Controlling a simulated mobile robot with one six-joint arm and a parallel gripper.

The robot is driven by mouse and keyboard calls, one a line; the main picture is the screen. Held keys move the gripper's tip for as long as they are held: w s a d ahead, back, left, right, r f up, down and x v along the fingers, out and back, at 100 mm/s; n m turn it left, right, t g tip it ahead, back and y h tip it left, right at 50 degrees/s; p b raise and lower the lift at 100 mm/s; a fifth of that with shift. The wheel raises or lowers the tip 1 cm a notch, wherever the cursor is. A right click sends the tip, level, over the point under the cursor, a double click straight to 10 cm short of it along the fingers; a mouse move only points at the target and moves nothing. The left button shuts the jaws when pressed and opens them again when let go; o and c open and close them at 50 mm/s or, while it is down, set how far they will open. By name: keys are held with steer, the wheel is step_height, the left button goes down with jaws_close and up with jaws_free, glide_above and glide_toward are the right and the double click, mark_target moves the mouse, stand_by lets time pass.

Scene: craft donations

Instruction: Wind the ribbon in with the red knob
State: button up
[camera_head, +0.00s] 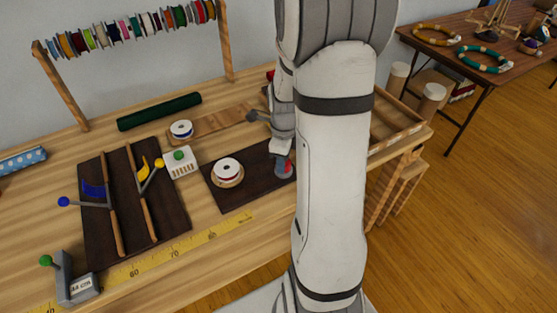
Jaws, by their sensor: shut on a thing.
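My gripper (281,154) is beside the right end of a dark brown board (237,199), partly hidden by my own arm. It points down and is shut on the red knob (284,168), of which only a small part shows. I cannot make out a loose ribbon between spool and knob.
A dark board with levers (90,165), a white box with a green button (180,163) and a yellow ruler (205,238) lie left. A second spool (181,129) and a green roll (160,111) are behind. A rack of spools (130,30) stands at the back.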

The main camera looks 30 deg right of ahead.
steer(key=o, duration=1)
step_height(320, 180, up, 8)
steer(key=shift+f, duration=0.1)
steer(key=s+a+r+n+t, duration=0.1)
steer(key=s+a+n, duration=0.3)
steer(key=n, duration=0.5)
steer(key=s+a+r+n, duration=0.4)
steer(key=a+n, duration=0.1)
steer(key=n, duration=0.4)
steer(key=s+a+r+n+t, duration=0.1)
steer(key=s+a+n, duration=0.3)
steer(key=n, duration=0.4)
steer(key=shift+s+a+r+n+t, duration=0.15)
steer(key=shift+r+n, duration=0.05)
steer(key=shift+r, duration=0.25)
steer(key=shift+s+a+r+n+t, duration=0.1)
steer(key=shift+s+r+n+t, duration=0.1)
steer(key=shift+r, duration=0.25)
